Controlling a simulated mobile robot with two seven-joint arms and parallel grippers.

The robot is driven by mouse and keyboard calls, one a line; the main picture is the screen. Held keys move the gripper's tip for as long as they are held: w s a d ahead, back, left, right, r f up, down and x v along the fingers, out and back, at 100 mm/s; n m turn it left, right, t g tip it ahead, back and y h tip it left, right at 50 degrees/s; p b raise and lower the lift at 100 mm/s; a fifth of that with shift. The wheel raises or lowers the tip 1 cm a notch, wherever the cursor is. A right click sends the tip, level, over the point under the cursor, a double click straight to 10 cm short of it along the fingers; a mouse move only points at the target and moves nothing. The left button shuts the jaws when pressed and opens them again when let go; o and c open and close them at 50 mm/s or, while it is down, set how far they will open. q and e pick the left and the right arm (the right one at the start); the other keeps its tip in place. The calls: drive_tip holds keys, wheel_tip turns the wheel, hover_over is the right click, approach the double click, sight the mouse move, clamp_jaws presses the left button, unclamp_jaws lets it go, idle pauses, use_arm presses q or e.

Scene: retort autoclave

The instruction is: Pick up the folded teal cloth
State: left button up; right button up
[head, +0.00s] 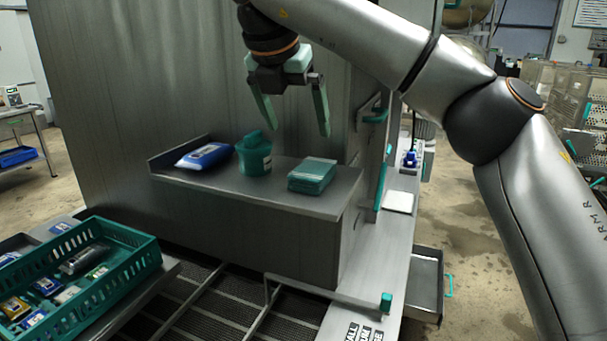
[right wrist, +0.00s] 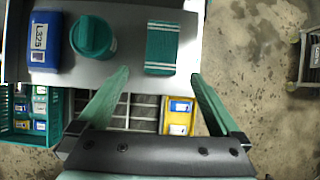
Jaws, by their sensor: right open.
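The folded teal cloth (head: 313,175) is a small striped stack lying on the metal shelf (head: 210,182), near its right end. It also shows in the right wrist view (right wrist: 162,48), beyond and between the fingertips. My right gripper (head: 293,117) is open and empty, raised above the shelf. Its teal fingers point down, apart from the cloth. In the right wrist view the open fingers (right wrist: 160,73) spread wider than the cloth. My left gripper is not in view.
A teal lidded tub (head: 254,157) stands just left of the cloth, and a blue-and-white pouch (head: 205,155) lies further left. A teal crate (head: 148,249) with several packs stands at lower left. A tall metal wall (head: 150,80) rises behind the shelf. A teal handle (head: 375,116) is at right.

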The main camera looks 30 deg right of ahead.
hover_over(313, 168)
drive_tip(key=s+a, duration=0.2)
drive_tip(key=a, duration=0.1)
wheel_tip(313, 168, down, 6)
drive_tip(key=shift+s+d, duration=0.1)
drive_tip(key=shift+s, duration=0.05)
drive_tip(key=p+x, duration=0.1)
drive_tip(key=x, duration=0.4)
drive_tip(key=shift+d+p, duration=0.35)
drive_tip(key=shift+f+b, duration=0.25)
drive_tip(key=shift+b, duration=0.1)
drive_tip(key=c, duration=1.2)
